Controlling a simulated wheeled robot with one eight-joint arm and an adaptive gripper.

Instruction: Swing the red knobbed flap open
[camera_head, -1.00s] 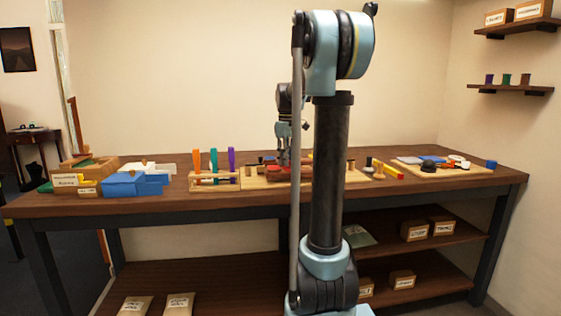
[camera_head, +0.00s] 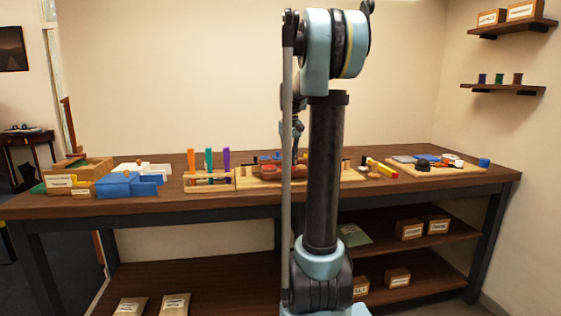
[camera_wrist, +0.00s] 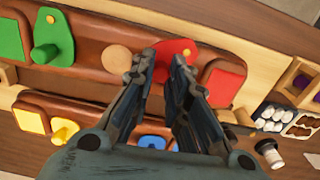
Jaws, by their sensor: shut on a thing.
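The red knobbed flap (camera_wrist: 174,46) lies on a brown leather-like saddle piece in the wrist view, with a small yellow dot near its upper right. My gripper (camera_wrist: 164,60) reaches down over it. Its two fingers are closed about the flap's knob end, which they mostly hide. A separate red patch (camera_wrist: 222,88) shows to the right of the fingers. A bare tan disc (camera_wrist: 117,58) lies to the left. In the head view my own arm hides the gripper and most of the red parts.
A green flap (camera_wrist: 52,42) is at the upper left, yellow parts (camera_wrist: 65,130) and blue parts (camera_wrist: 152,142) nearer below. A wooden divided tray (camera_wrist: 298,80) is at the right. In the head view, a blue box (camera_head: 127,185) and a tool rack (camera_head: 209,183) stand left of the saddle board.

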